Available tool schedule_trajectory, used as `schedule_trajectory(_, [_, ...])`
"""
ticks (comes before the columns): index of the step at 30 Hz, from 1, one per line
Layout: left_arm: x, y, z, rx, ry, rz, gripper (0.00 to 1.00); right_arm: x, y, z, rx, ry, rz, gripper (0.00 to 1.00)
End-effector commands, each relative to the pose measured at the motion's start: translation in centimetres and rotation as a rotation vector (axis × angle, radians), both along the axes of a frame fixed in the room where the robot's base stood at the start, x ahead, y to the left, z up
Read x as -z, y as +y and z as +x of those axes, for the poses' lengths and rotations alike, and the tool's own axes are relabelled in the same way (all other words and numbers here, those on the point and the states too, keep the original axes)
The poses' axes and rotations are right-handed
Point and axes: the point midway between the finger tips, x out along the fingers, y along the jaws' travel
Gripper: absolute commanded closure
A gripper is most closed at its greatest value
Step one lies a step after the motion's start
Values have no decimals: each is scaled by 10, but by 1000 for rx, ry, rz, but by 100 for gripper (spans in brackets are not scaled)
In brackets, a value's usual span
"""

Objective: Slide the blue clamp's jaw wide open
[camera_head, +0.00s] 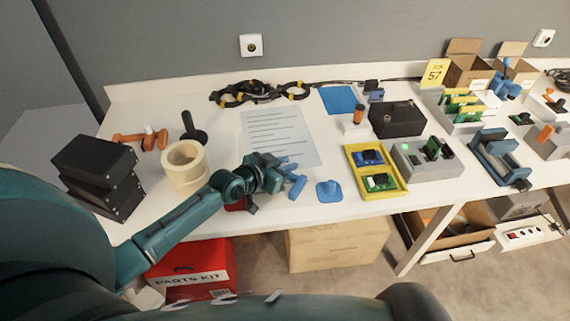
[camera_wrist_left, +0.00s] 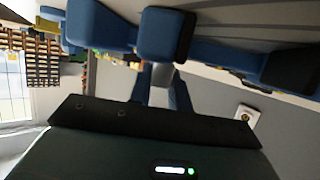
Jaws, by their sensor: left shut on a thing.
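The blue clamp (camera_head: 297,187) is at the front of the white table, just right of my left gripper (camera_head: 283,168). My left gripper is shut on a blue part of it; the gripper hides much of the clamp. In the left wrist view, large blue blocks and a bar of the clamp (camera_wrist_left: 165,34) show close up, at the fingers (camera_wrist_left: 162,78). How far the jaw is open cannot be told. My right gripper is not in view.
A paper sheet (camera_head: 278,136) lies behind the gripper. A cream tape roll (camera_head: 184,166) and black boxes (camera_head: 98,176) stand left.

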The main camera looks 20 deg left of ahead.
Motion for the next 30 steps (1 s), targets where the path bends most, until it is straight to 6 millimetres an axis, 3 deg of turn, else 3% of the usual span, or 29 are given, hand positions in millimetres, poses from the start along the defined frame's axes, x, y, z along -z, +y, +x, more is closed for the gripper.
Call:
schedule_trajectory(8, [0,0,0,0,1,0,100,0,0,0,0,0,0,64])
schedule_trajectory(14, [-4,-19,-2,1,2,-3,100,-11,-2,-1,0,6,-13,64])
schedule_trajectory(23, [0,-23,-3,0,0,0,100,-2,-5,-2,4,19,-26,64])
schedule_trajectory(24, [0,-23,-3,0,0,0,79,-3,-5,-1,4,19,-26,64])
schedule_trajectory(30, [0,-23,-2,0,0,0,62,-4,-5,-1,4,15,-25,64])
